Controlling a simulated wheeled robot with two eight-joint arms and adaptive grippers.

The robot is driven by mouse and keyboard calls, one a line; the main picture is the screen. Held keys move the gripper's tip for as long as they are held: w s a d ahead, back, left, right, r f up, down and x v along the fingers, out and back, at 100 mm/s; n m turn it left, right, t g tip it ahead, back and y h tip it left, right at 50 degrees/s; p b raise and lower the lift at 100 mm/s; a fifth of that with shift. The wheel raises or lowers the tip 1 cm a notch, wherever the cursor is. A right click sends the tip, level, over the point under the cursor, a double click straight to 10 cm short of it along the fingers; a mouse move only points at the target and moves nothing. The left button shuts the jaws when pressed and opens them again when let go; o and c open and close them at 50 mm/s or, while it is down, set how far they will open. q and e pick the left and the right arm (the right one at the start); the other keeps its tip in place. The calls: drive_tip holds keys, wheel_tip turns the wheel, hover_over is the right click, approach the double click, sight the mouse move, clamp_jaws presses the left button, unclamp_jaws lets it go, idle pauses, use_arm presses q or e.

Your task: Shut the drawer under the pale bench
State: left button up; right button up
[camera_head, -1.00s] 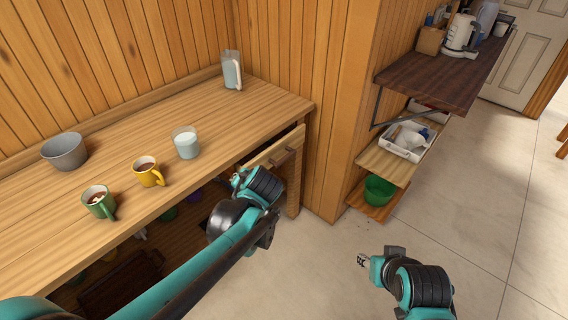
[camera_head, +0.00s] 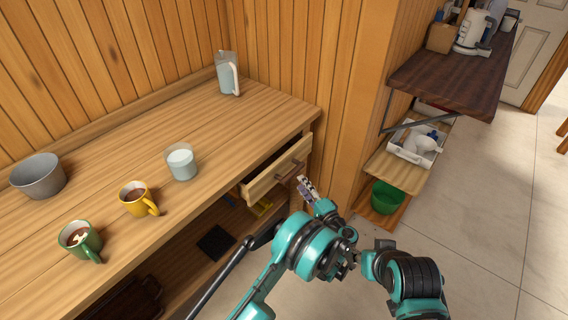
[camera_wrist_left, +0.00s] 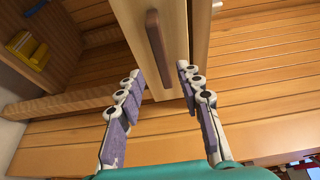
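The pale bench (camera_head: 118,130) runs along the wood-panelled wall. Its drawer (camera_head: 262,182) sits under the bench's right end and stands partly open, with a dark gap behind its front. The brown bar handle (camera_head: 290,170) is on the drawer front and also shows in the left wrist view (camera_wrist_left: 158,45). My left gripper (camera_head: 305,187) is just in front of the drawer front, near the handle. In the left wrist view its fingers (camera_wrist_left: 160,72) are spread apart with nothing between the tips. My right arm is at the lower right; its fingertips are hidden behind the left wrist.
Floor at right is clear.

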sight(295, 174)
use_arm(q)
drive_tip(key=b+x, duration=0.2)
drive_tip(key=x, duration=0.5)
drive_tip(key=shift+w+r, duration=0.15)
drive_tip(key=shift+w, duration=0.15)
clamp_jaws()
